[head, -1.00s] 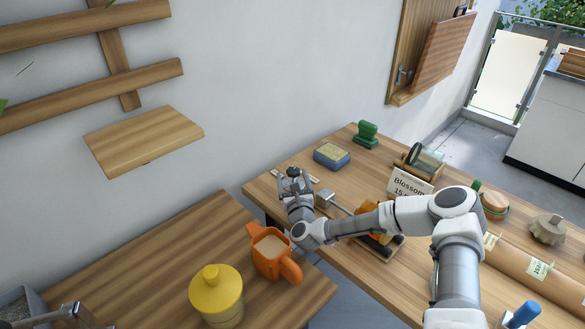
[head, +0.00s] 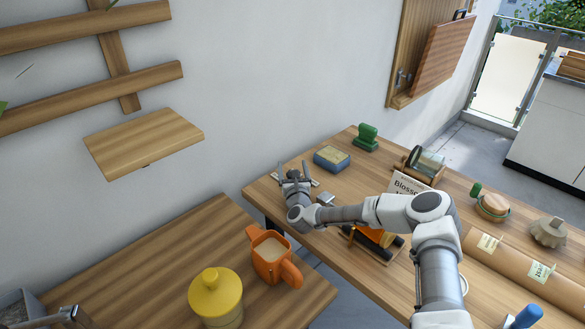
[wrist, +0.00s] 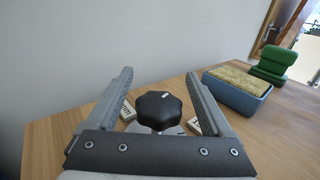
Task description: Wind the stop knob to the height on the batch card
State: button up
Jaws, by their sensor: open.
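My gripper (head: 294,170) is open at the far left corner of the long table. In the wrist view, my gripper's fingers (wrist: 159,78) stand on either side of a black lobed knob (wrist: 159,107), apart from it. The knob sits on a pale round base, with small printed labels to its left and right. In the head view the knob is mostly hidden by the gripper. The white batch card (head: 407,184) reads "Blossom"; my arm covers its lower line, so the number cannot be read.
A blue box with a yellow top (head: 332,159) and a green stamp-like object (head: 366,138) stand right of the knob. An orange jug (head: 270,258) and yellow-lidded pot (head: 216,296) stand on the nearer table.

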grip_shut()
dwell(0.5)
jog(key=shift+f+m+h+b, duration=0.1)
jog(key=shift+m+h+b, duration=0.2)
jog(key=shift+h, duration=0.2)
jog(key=shift+f+m+h+b, duration=0.1)
jog(key=shift+m+h+b, duration=0.4)
jog(key=shift+h, duration=0.3)
jog(key=m+h+b, duration=0.2)
jog(key=h, duration=0.1)
jog(key=shift+d, duration=0.3)
jog(key=m+h+b, duration=0.1)
jog(key=h, duration=0.1)
jog(key=m+g+h+b, duration=0.1)
jog(key=m+h+b, duration=0.1)
jog(key=shift+s+d+g, duration=0.15)
jog(key=shift+d+g, duration=0.15)
jog(key=shift+d, duration=0.1)
jog(key=shift+s+d+m+g+h+b, duration=0.15)
jog(key=shift+m+g+h+b, duration=0.4)
jog(key=shift+h+b, duration=0.4)
jog(key=shift+r+h, duration=0.2)
jog(key=shift+h, duration=0.05)
